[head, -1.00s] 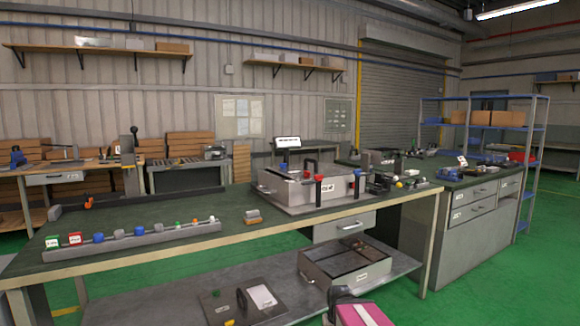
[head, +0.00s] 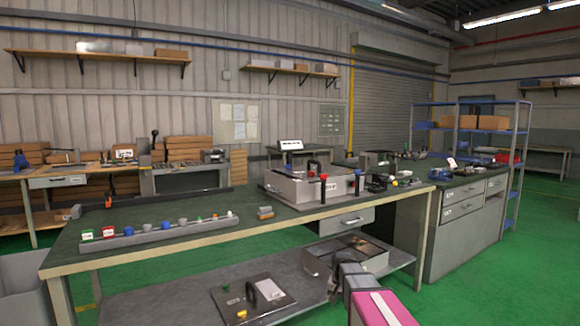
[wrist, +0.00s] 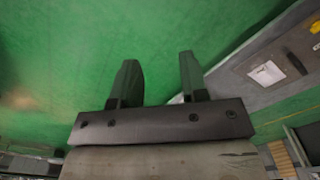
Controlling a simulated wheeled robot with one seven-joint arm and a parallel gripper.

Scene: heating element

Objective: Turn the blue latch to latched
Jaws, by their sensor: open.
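A grey metal box (head: 312,187) with red-topped and black posts stands on the dark green bench top (head: 180,208). A small blue spot (head: 285,167) shows at the box's back left; I cannot tell whether it is the blue latch or how it is turned. Other blue pieces (head: 128,231) sit in a row on a grey rail at the bench's front left. My gripper (wrist: 158,78) is open and empty over the green floor in the wrist view. In the head view my pink and grey arm is low in front of the bench, well away from the box.
The lower shelf (head: 160,290) holds a flat panel with a black handle (head: 252,297) and an open metal tray (head: 347,252). The panel also shows in the wrist view (wrist: 240,75). A grey cabinet (head: 455,225) stands right of the bench. Green floor is free in front.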

